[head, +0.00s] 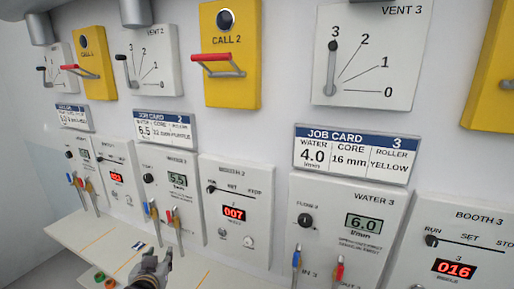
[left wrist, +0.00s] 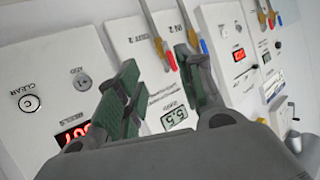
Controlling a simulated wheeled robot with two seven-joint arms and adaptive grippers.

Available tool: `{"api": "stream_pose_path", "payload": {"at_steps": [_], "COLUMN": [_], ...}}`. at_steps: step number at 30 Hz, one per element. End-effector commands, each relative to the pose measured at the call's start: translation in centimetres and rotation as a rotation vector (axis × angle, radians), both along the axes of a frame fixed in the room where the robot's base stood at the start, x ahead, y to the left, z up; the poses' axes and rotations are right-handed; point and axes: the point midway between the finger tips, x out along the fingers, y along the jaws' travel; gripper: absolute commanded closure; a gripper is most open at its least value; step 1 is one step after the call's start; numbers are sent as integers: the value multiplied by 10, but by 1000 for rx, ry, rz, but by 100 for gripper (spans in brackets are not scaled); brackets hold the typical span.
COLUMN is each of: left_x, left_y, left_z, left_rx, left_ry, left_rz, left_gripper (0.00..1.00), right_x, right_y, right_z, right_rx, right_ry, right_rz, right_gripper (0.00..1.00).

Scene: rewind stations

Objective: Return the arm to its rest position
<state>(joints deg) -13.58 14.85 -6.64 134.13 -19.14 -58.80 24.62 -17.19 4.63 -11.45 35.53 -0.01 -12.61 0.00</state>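My left gripper (head: 153,262) shows at the bottom of the head view, above the pale ledge (head: 92,232) and below the second station's water panel (head: 172,190). In the left wrist view its two green-padded fingers (left wrist: 157,58) stand apart with nothing between them. They point towards the wall panels, and no touch is visible. Most of the left arm is out of view. My right arm and gripper are not in view.
The BOOTH 2 panel (head: 238,215) reads 007. The WATER 3 panel (head: 345,240) reads 6.0, above blue (head: 296,257) and red (head: 339,270) handled valves. The VENT 3 lever (head: 331,70) and red CALL 2 handle (head: 215,57) stick out. Small coloured rings (head: 100,277) lie on the ledge.

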Motion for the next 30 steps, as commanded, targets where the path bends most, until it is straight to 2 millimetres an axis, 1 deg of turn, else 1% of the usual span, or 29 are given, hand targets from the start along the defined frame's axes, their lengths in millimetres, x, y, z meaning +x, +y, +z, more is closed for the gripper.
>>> {"api": "stream_pose_path", "payload": {"at_steps": [1, 3, 5, 6, 8, 9, 12, 15, 21, 29, 30], "left_x": [-14, -33, -51, -63, -83, -96, -124, -145, -180, -217, -219], "left_y": [-4, -9, -14, -18, -24, -28, -37, -45, -56, -69, -70], "left_z": [-19, -42, -61, -73, -90, -100, -119, -131, -147, -160, -163], "left_rx": [-8, -15, -22, -27, -34, -38, -49, -57, -73, -93, -93], "left_ry": [69, 164, 247, 301, 382, 433, 540, 619, 737, 856, 865], "left_rz": [-5, -17, -31, -43, -63, -77, -114, -147, -201, -267, -273], "left_gripper": [62, 62, 62, 62, 62, 62, 62, 62, 62, 62, 62], "right_x": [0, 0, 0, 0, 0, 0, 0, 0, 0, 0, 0], "right_y": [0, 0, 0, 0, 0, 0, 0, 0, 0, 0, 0], "right_z": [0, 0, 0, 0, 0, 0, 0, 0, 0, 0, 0], "right_rx": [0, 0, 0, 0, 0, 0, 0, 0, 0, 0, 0], "right_ry": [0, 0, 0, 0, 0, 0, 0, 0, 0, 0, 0], "right_rz": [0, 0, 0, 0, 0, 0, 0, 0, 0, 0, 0], "right_gripper": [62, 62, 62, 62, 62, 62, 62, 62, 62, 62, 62]}}
